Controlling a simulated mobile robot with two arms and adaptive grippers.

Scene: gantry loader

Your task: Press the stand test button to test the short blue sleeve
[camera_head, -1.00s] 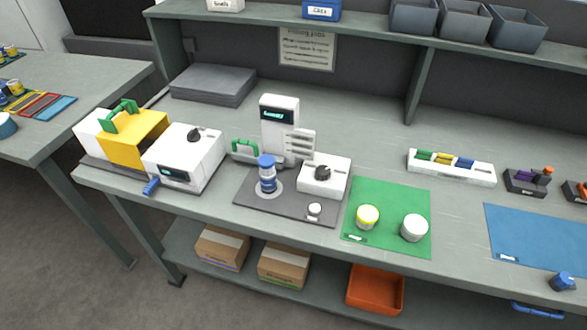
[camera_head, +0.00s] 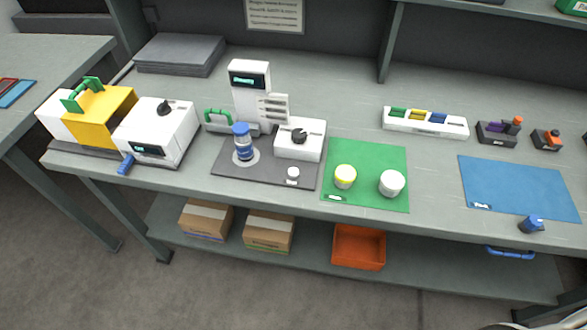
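The test stand (camera_head: 250,85) is a white column with a dark display, on a dark grey base plate (camera_head: 235,174) at the middle left of the bench. A short blue-capped sleeve (camera_head: 243,143) stands upright on the round pad of that plate. A white box with a black knob (camera_head: 299,138) stands to its right. A small white round button (camera_head: 293,173) sits near the plate's front right corner. A green handle (camera_head: 217,119) is at the left of the column. Neither of my grippers is in view.
A green mat (camera_head: 367,158) with two white round containers lies to the right. Further right are a white rack (camera_head: 425,123), a blue mat (camera_head: 515,188) and a dark blue knob-like piece (camera_head: 531,225). The bench front is clear of arms.

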